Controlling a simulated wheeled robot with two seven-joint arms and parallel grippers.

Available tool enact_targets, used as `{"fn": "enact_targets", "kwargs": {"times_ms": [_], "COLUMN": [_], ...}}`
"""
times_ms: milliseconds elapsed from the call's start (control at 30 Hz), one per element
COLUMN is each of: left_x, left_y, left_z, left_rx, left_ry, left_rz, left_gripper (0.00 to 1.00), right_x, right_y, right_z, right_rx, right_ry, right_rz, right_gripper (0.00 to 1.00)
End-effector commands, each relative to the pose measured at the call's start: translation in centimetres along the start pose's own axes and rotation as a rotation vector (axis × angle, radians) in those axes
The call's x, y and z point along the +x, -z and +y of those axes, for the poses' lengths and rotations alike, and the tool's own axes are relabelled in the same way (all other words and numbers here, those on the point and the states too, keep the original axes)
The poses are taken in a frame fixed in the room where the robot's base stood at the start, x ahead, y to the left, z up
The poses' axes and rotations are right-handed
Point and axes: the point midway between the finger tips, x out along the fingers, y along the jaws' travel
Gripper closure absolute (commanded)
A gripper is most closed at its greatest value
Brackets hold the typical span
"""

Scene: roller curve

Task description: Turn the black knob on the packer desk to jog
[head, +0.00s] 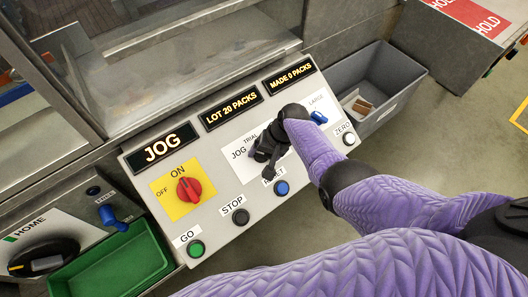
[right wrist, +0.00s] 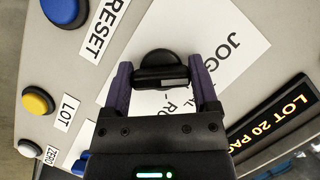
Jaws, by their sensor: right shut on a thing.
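The black knob (right wrist: 160,62) sits on a white label plate on the sloped packer desk (head: 222,217). In the right wrist view my right gripper (right wrist: 163,78) has a purple finger on each side of it, shut on it. In the head view my right gripper (head: 268,152) covers most of the knob. The left display (head: 169,147) reads JOG. I cannot tell the knob's exact pointing direction. My left gripper is out of view.
A red switch (head: 189,189) on a yellow plate and green, black and blue buttons lie left of and below the knob. A blue switch (head: 318,117) is to its right. A grey bin (head: 405,78) and a green tray (head: 115,262) flank the desk.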

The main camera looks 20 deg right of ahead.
Motion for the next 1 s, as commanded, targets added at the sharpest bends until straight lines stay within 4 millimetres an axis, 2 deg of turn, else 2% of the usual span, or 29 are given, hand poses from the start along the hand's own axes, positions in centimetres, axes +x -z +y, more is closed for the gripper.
{"fn": "enact_targets", "kwargs": {"times_ms": [667, 700, 800, 1000], "left_x": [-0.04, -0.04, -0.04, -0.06], "left_y": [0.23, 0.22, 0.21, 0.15], "left_z": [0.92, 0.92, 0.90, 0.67], "left_rx": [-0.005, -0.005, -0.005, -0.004], "left_ry": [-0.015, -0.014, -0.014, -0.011], "left_rz": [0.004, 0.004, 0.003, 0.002], "left_gripper": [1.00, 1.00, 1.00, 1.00], "right_x": [0.09, 0.09, 0.07, 0.02], "right_y": [-0.09, -0.09, -0.08, -0.04], "right_z": [0.08, 0.08, 0.06, 0.03], "right_rx": [-0.056, -0.056, -0.056, -0.055], "right_ry": [-0.026, -0.026, -0.025, -0.024], "right_rz": [-0.002, -0.002, -0.002, -0.001], "right_gripper": [0.82, 0.21, 0.00, 0.00]}}
